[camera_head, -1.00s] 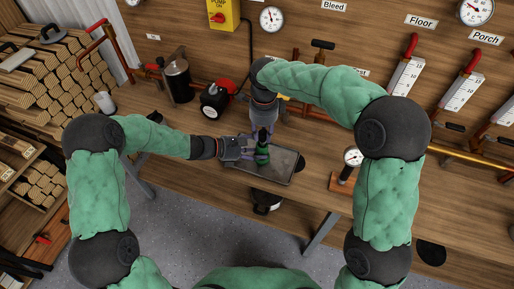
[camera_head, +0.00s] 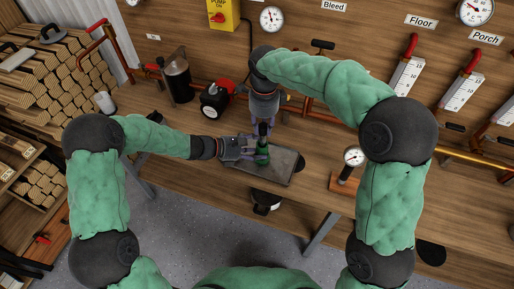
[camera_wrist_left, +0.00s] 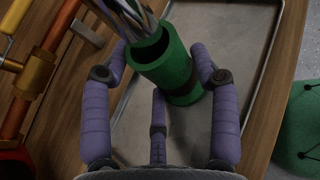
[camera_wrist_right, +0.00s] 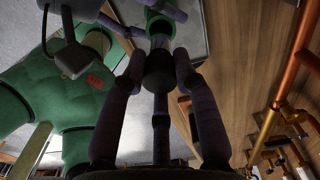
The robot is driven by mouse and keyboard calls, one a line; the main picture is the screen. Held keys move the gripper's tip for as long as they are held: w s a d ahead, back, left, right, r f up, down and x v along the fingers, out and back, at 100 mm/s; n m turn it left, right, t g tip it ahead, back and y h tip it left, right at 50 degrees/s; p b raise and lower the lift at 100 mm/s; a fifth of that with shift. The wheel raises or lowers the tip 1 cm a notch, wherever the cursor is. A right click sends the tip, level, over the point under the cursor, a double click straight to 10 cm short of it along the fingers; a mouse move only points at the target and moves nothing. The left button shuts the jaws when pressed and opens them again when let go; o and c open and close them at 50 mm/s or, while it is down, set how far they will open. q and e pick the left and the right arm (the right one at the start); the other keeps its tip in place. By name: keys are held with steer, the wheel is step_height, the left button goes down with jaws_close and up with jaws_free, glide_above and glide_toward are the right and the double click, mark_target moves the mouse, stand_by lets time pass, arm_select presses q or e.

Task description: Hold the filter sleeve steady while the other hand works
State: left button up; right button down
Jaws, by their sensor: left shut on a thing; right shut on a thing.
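The filter sleeve, a green open-topped tube (camera_head: 262,158), is over a dark grey tray (camera_head: 287,172). My left gripper (camera_head: 250,152) is shut around it from the left. In the left wrist view the sleeve (camera_wrist_left: 168,68) stands between my fingers (camera_wrist_left: 175,80), its dark mouth open towards the camera. A pale streaked thing (camera_wrist_left: 135,14) lies across or in the mouth; I cannot tell which. My right gripper (camera_head: 265,122) is above the sleeve, pointing down. In the right wrist view it is shut on a dark cylinder (camera_wrist_right: 158,72), with the green sleeve (camera_wrist_right: 158,24) just beyond.
The tray lies on a wooden bench (camera_head: 310,194). A black-and-red device (camera_head: 215,100) and a dark canister (camera_head: 178,80) stand at the back left. A gauge on a wooden base (camera_head: 350,165) stands to the right. Copper pipes (camera_head: 460,158) run along the back wall.

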steer(key=shift+r, duration=2.75)
steer(key=shift+r, duration=0.15)
steer(key=shift+s+r, duration=0.1)
steer(key=shift+r, duration=1.3)
arm_select(q)
steer(key=o, duration=1.3)
steer(key=shift+c, duration=0.2)
steer(key=shift+a, duration=0.1)
steer(key=shift+v, duration=3.95)
